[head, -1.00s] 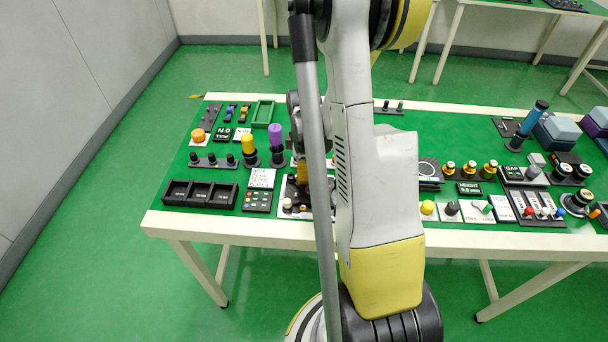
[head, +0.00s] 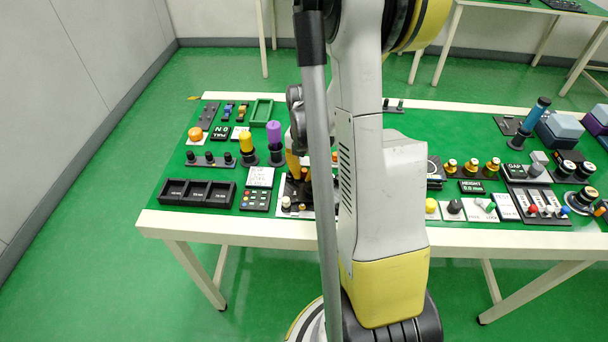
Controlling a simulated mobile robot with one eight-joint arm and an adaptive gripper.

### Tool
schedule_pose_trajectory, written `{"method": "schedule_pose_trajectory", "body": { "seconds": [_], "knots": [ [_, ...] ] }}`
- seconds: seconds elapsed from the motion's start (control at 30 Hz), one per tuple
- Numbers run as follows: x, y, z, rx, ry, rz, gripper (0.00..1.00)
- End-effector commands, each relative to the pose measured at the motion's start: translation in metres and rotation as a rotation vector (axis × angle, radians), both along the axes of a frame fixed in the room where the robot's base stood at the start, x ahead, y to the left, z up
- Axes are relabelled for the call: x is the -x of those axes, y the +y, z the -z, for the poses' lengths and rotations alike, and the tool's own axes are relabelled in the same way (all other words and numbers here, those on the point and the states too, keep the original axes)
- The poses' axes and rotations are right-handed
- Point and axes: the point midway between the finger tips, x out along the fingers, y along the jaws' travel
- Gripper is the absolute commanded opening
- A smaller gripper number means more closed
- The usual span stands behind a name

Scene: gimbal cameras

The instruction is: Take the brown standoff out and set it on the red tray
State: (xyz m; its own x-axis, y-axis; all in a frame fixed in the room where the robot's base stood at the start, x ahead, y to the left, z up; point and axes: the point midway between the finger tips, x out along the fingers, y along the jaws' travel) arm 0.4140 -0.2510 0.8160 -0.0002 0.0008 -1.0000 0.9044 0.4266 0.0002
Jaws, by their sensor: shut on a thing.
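My gripper (head: 295,186) is at the front middle of the table, low over a white-based fixture (head: 283,212), and mostly hidden behind my own arm and a grey tube. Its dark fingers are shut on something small. The held thing is hard to make out at this size; a brownish bit beside the grey tube fits the brown standoff. Whether it is clear of its seat cannot be told. I see no red tray; the arm hides part of the table.
Three black bins (head: 197,192) stand at the front left. A yellow-topped post (head: 246,142) and a purple-topped post (head: 274,133) rise just left of the gripper. A green tray (head: 262,112) lies behind them. The right side is crowded with knobs and blocks.

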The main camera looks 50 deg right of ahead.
Motion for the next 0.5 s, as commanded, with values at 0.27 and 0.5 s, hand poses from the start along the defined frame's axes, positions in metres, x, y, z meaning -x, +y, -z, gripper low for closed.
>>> {"method": "schedule_pose_trajectory", "body": {
  "seconds": [0.27, 0.5],
  "knots": [
    [-0.0003, -0.0002, -0.0002, 0.001, 0.000, 0.003, 0.35],
    [-0.0010, -0.0001, -0.0030, 0.000, -0.002, 0.004, 0.35]
  ]
}}
